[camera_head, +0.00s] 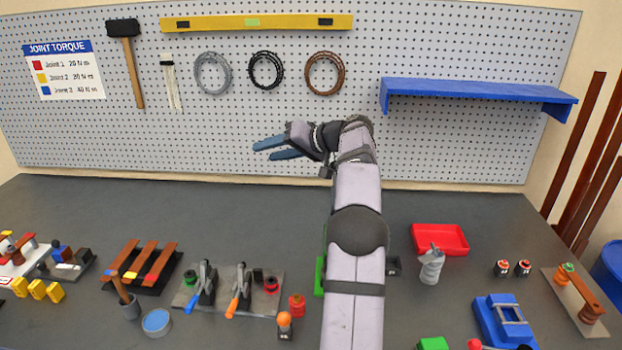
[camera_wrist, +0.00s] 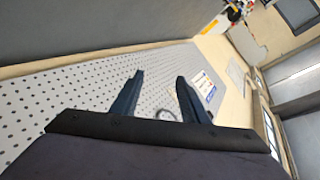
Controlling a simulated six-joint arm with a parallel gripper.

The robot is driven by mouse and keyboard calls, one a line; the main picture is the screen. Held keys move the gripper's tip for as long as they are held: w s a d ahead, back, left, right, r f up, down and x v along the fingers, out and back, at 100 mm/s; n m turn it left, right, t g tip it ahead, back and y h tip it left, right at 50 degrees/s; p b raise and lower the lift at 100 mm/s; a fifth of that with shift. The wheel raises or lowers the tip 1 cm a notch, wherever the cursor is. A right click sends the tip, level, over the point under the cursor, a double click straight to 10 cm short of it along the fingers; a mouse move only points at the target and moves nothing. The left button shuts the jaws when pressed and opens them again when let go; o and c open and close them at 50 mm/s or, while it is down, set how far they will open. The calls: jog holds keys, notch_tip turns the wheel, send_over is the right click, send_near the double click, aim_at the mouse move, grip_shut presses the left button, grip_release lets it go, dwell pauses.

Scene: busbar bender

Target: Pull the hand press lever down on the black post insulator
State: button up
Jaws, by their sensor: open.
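My gripper (camera_head: 268,148) is open and empty, raised in front of the pegboard and well above the bench. In the wrist view its two dark blue fingers (camera_wrist: 160,98) stand apart with only the pegboard between and behind them. On a grey plate (camera_head: 223,304) at the front left stand two upright lever devices: one with a blue-tipped handle (camera_head: 195,300), one with an orange-tipped handle (camera_head: 235,304). Dark round pieces with green (camera_head: 187,280) and red (camera_head: 271,284) tops sit beside them. I cannot tell which thing is the black post insulator.
A busbar rack (camera_head: 145,262) and a blue round tin (camera_head: 157,321) lie left of the plate. Red (camera_head: 297,305) and orange-topped (camera_head: 284,321) pieces stand to its right. A red tray (camera_head: 440,238) and blue fixture (camera_head: 504,319) are farther right. The back bench strip is clear.

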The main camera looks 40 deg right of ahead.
jog(key=s+d+r+n+t+y+p, duration=0.4)
jog(key=s+d+r+n+t+p, duration=0.15)
jog(key=s+d+n, duration=0.4)
jog(key=s+a+f+m+g+y, duration=0.15)
jog(key=s+f+m+y, duration=0.35)
jog(key=s, duration=0.6)
jog(key=f+p+x, duration=0.1)
jog(key=p+x, duration=0.2)
jog(key=x, duration=0.4)
jog(key=shift+w+m+h, duration=0.35)
jog(key=shift+w+h, duration=0.05)
jog(key=shift+w, duration=0.05)
jog(key=shift+c, duration=0.3)
jog(key=shift+a, duration=0.1)
grip_shut()
